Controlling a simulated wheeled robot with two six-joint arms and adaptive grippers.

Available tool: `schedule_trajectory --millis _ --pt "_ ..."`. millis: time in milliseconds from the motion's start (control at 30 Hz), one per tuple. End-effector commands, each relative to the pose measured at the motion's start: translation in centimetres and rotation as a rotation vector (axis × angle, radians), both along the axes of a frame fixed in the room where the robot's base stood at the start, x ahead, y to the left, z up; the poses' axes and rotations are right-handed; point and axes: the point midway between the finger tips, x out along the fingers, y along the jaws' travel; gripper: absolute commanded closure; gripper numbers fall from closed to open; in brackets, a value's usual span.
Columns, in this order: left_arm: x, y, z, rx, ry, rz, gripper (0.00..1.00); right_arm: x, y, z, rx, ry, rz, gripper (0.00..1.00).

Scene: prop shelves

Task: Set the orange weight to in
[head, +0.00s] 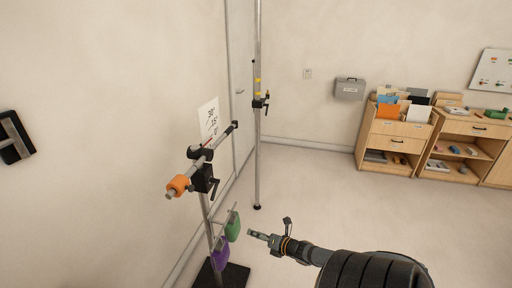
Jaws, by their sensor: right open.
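The orange weight (178,186) is a short cylinder around the near left end of a tilted grey rod (221,142). The rod is carried by a black clamp (204,179) on an upright metal stand. A white card (208,117) with angle marks stands behind the rod, and a small red pointer shows near it. My right gripper (259,237) is to the right of the stand, lower in the picture than the weight and apart from it. It is open, with nothing seen between its fingers. My left gripper is not in view. Any "in" mark on the rod is too small to read.
A green piece (233,227) and a purple piece (221,253) hang low on the stand, close left of my right gripper. The stand has a black base (235,274). A tall pole (258,150) stands behind. Wooden shelves (396,146) are far right; the floor between is clear.

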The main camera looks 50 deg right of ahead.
Motion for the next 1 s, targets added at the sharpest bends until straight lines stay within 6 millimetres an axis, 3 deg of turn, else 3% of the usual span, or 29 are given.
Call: schedule_trajectory --millis 100,167,267,300,400,500,600,833,1000 --pt "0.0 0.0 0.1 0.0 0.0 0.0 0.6 0.1 0.0 0.2 -0.004 -0.002 0.004 0.54" --pt "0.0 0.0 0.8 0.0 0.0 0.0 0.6 0.6 0.3 2.0 -0.044 -0.022 0.037 0.54" --pt "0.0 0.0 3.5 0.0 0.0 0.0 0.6 2.8 2.0 9.4 -0.239 -0.123 0.189 0.54" --pt "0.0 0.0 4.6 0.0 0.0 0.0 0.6 3.7 3.2 12.9 -0.341 -0.18 0.265 0.54" --pt "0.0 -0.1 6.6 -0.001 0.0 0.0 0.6 5.2 6.5 20.1 -0.574 -0.324 0.422 0.54" --pt "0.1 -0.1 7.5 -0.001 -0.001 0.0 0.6 5.7 9.0 24.3 -0.727 -0.433 0.512 0.54" --pt "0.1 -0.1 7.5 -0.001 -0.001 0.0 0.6 5.8 10.0 25.4 -0.788 -0.477 0.542 0.54" --pt "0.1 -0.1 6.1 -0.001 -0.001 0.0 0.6 7.2 10.6 24.9 -0.791 -0.485 0.54 0.54" --pt "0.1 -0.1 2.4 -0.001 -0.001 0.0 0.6 10.5 12.0 24.2 -0.793 -0.486 0.54 0.54"
